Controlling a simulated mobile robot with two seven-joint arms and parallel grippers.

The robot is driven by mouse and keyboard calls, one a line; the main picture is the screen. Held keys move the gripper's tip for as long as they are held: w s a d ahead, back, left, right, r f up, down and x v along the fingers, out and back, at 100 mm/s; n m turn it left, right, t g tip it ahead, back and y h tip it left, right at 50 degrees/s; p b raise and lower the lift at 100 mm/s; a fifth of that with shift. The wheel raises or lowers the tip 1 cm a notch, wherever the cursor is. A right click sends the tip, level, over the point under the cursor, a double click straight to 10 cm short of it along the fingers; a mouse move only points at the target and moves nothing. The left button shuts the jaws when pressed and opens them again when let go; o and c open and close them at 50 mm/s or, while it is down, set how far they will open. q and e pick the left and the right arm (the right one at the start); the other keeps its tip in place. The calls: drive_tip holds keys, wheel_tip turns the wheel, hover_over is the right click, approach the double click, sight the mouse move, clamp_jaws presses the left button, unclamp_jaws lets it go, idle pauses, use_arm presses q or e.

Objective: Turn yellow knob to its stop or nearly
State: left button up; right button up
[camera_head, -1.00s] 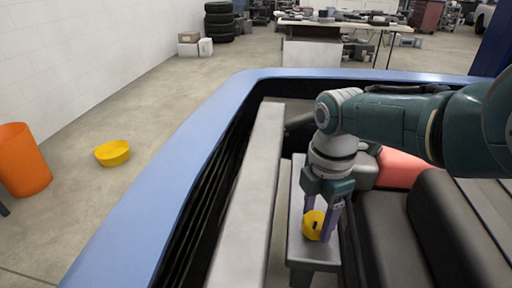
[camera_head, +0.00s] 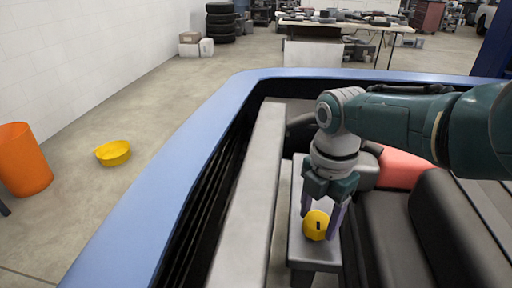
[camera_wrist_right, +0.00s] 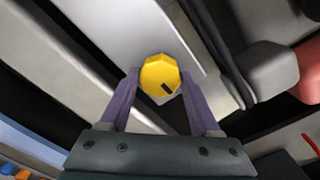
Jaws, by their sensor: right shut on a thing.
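The yellow knob (camera_head: 314,232) sits on a grey ledge (camera_head: 300,250) inside the blue-rimmed shell. It has a short dark mark on its face, lying roughly level in the head view. My right gripper (camera_head: 319,224) reaches down from above with its two purple fingers on opposite sides of the knob, shut on it. In the right wrist view, the knob (camera_wrist_right: 155,70) shows between the fingertips, its dark mark slanted near its lower edge. The fingers hide part of its sides. My left gripper is not in view.
The shell's blue rim (camera_head: 185,170) and a grey beam (camera_head: 250,200) run left of the knob. Black seats (camera_head: 385,235) and a red cushion (camera_head: 398,166) are close on the right. An orange bin (camera_head: 22,160) and yellow bowl (camera_head: 113,153) stand on the floor outside.

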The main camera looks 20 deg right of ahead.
sight(318, 220)
drive_tip(key=o, duration=1.4)
wheel_tip(318, 220, up, 9)
drive_tip(key=p, duration=0.6)
drive_tip(key=shift+r, duration=0.5)
